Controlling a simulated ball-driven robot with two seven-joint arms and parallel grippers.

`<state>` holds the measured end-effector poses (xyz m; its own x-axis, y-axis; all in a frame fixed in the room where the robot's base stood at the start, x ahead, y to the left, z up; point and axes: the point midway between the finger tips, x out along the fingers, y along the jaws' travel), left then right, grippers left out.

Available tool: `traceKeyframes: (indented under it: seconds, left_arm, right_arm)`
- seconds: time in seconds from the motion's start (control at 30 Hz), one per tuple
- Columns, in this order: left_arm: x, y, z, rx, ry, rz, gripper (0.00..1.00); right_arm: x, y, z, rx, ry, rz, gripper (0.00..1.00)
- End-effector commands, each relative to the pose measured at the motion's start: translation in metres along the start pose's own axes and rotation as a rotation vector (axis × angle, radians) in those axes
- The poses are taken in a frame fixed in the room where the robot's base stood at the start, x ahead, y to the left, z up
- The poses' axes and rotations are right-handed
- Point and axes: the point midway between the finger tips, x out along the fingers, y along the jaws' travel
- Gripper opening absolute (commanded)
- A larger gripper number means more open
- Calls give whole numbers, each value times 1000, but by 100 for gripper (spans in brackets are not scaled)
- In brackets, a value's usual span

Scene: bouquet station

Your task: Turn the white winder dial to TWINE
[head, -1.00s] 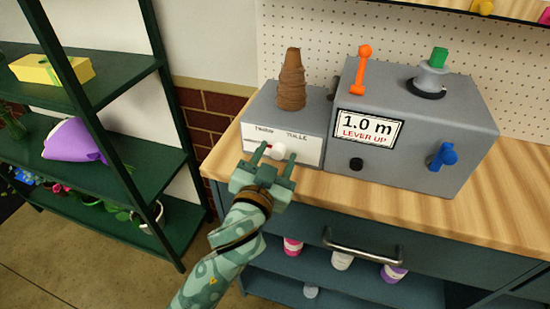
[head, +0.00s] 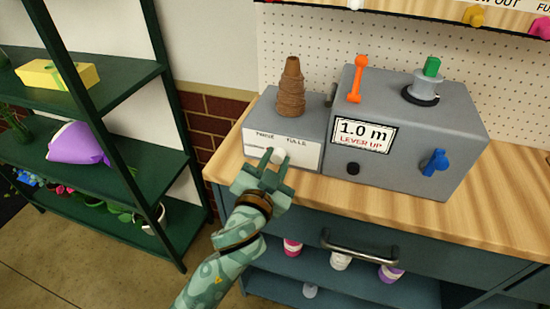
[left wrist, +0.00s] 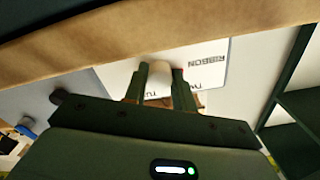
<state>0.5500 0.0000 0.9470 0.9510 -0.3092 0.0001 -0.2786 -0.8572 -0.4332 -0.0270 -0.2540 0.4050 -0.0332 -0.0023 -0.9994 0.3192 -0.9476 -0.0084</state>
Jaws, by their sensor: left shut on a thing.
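The white winder dial (left wrist: 157,82) sits on the front of a small grey box (head: 262,112) that carries a brown cone of twine. My left gripper (head: 277,160) is shut on the dial, with one finger on each side of it. A red mark shows beside the dial in the left wrist view, on the side of the RIBBON label (left wrist: 208,52). In the head view the two labels above the dial are small and blurred. The white label plate (head: 307,155) is partly covered by my fingers. My right gripper is not in view.
The larger grey machine (head: 420,150) stands to the right, with a "1.0 m LEVER UP" display, an orange lever (head: 357,78) and a blue knob (head: 436,162). Both boxes rest on a wooden counter (head: 400,198). A green shelf (head: 125,165) stands at the left.

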Motion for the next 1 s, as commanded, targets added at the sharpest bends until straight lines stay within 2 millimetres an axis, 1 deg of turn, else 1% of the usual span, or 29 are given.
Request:
traceKeyframes:
  seconds: [0.03,0.1,0.4,0.7,1.0]
  left_arm:
    - [-1,-1,-4,39,0,1,4]
    - [-1,-2,-4,102,0,0,4]
    - [0,-1,-3,387,-1,1,4]
    - [0,-1,-1,640,0,2,4]
    - [0,0,0,800,-1,2,4]
  right_arm:
    - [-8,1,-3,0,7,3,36]
    - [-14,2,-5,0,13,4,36]
    - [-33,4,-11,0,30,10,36]
    - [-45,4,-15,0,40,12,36]
    - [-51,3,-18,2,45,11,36]
